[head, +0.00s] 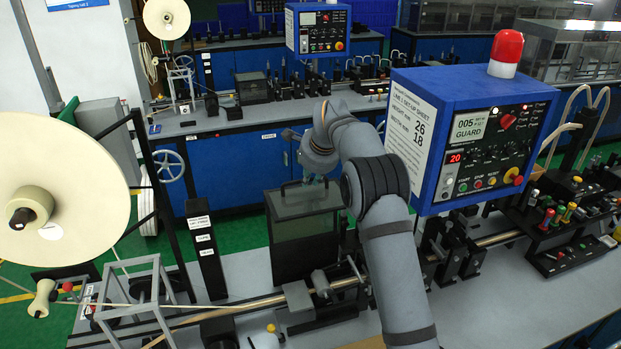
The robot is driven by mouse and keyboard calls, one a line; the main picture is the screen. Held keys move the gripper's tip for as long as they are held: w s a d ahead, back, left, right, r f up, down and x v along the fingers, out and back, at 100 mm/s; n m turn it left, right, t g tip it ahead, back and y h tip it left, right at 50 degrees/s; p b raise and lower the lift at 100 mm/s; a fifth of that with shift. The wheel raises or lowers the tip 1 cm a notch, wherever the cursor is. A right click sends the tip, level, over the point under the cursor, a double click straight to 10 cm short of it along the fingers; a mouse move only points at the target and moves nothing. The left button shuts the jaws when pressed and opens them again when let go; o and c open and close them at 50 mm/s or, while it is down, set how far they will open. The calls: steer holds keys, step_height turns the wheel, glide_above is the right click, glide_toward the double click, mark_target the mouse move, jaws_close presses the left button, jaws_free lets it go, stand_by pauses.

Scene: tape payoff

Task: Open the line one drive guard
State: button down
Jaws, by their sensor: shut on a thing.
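The line one drive guard (304,242) is a dark, see-through cover with a handle (290,187) along its top edge. It stands upright just behind the tape path, and drive parts (320,284) show uncovered in front of it. My gripper (311,180) is at the handle at the top of the guard and is shut on it. The fingers are small here and partly hidden by my wrist. The line one control box (470,133) has a screen reading "005" and "GUARD", with a red beacon (506,54) on top.
A large cream tape reel (62,195) stands at the left, with a grey frame (130,290) below it. A black post (206,255) stands left of the guard. A second line's bench (230,125) is behind, across a green floor.

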steer(key=shift+w+r, duration=0.15)
steer(key=shift+r, duration=0.1)
steer(key=c, duration=1.7)
jaws_free()
steer(key=shift+s, duration=0.2)
steer(key=shift+o, duration=0.2)
steer(key=shift+f, duration=0.15)
steer(key=v, duration=1.2)
steer(key=shift+w, duration=0.15)
steer(key=x, duration=1.2)
steer(key=shift+f, duration=0.15)
steer(key=shift+s, duration=0.2)
